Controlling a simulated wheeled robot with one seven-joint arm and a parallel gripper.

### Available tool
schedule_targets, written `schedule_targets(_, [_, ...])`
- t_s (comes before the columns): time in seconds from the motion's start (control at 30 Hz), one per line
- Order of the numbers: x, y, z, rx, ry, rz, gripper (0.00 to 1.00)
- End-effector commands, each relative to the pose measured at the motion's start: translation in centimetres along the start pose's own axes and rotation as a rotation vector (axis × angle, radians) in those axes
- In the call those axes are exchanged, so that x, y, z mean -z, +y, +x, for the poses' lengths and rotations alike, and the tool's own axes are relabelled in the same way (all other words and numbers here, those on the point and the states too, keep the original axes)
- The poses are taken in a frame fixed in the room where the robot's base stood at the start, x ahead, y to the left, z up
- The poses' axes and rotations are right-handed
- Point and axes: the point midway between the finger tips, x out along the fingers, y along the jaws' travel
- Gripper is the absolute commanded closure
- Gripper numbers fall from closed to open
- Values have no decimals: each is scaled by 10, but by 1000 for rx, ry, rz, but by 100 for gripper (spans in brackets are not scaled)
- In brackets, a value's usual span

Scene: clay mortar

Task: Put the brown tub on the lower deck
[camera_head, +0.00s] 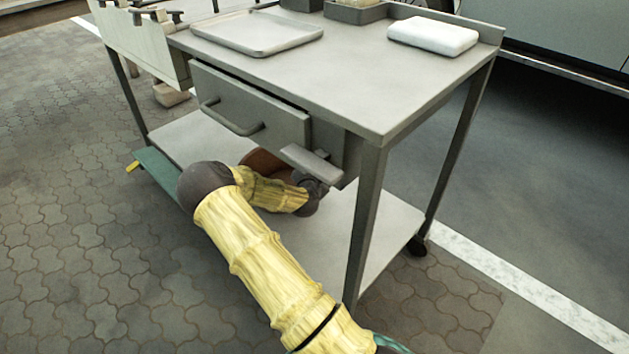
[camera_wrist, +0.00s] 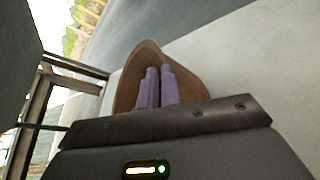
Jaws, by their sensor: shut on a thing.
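The brown tub (camera_wrist: 127,82) is in the wrist view, beyond my gripper. My gripper (camera_wrist: 157,72) has its two purple fingers close together, shut on the tub's near side. In the head view the tub (camera_head: 262,162) shows only in part, behind my yellow arm and under the cart's drawer. The lower deck (camera_head: 394,222) is the pale shelf low on the cart, beneath the drawer. The tub is over this deck; whether it touches the deck I cannot tell. The deck's middle is partly hidden by my arm and the drawer.
The drawer (camera_head: 250,108) hangs just above my wrist, and a cart leg (camera_head: 364,225) stands to its right. The cart top holds a flat tray (camera_head: 257,34) and a white block (camera_head: 432,36). The deck's right part is bare.

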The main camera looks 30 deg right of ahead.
Motion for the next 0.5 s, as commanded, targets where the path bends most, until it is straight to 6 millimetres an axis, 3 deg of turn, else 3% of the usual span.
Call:
schedule_targets(0.3, [29,-21,11,-1,2,1,100])
schedule_targets(0.5, [27,-24,12,3,-1,0,100])
